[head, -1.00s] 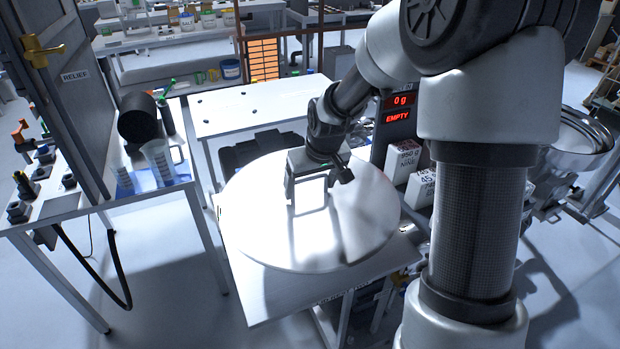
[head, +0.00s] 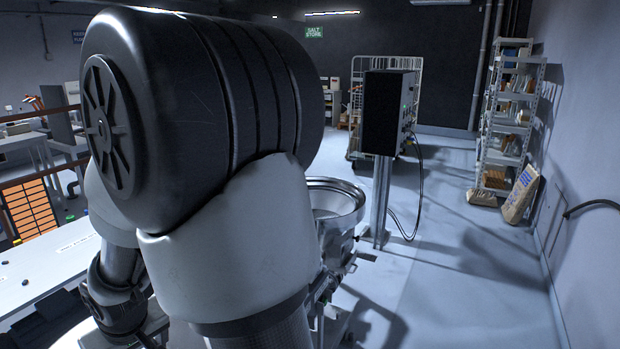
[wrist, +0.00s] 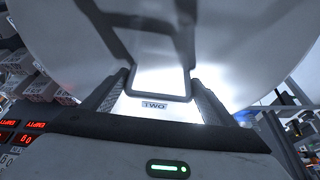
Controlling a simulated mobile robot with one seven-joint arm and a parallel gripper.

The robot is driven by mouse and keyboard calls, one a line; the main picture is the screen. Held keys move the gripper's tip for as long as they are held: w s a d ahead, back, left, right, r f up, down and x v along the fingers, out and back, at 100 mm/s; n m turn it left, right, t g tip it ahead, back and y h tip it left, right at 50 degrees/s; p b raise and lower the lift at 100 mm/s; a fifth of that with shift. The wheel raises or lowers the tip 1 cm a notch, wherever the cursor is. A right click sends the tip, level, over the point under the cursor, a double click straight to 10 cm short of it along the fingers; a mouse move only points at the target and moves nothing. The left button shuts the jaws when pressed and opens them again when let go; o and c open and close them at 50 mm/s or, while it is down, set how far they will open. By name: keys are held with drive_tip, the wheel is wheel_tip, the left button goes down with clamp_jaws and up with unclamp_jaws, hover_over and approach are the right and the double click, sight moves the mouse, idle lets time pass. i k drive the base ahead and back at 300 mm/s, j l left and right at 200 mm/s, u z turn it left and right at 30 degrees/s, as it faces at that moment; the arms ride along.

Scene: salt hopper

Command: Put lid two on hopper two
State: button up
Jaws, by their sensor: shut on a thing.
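Lid two (wrist: 70,60) is a large pale round disc with a raised handle and a "TWO" label. It fills much of the wrist view. My gripper (wrist: 158,88) is shut on its handle, with a finger on each side. In the head view my arm hides most of the gripper and lid at the lower left. A hopper (head: 347,203) with a wide shiny metal rim stands right of my arm in the head view. Its top is open and partly hidden by my arm. I cannot read a number on it.
A dark control box (head: 388,112) on a post stands just behind the hopper, with a cable hanging to the floor. A shelf rack (head: 508,125) and a leaning sack (head: 522,194) stand along the right wall. The floor right of the hopper is clear.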

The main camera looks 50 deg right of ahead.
sight(350, 261)
drive_tip(key=k+l, duration=0.1)
drive_tip(key=l, duration=0.3)
drive_tip(key=k+l, duration=0.1)
drive_tip(key=l, duration=0.7)
drive_tip(key=k+l, duration=0.15)
drive_tip(key=l, duration=1.9)
drive_tip(key=i+l, duration=0.1)
drive_tip(key=l, duration=0.3)
drive_tip(key=i+l, duration=0.1)
drive_tip(key=l, duration=0.35)
drive_tip(key=i+l, duration=0.15)
drive_tip(key=l, duration=0.25)
drive_tip(key=i+l, duration=0.2)
drive_tip(key=l, duration=0.15)
drive_tip(key=i+l, duration=0.3)
drive_tip(key=i, duration=0.2)
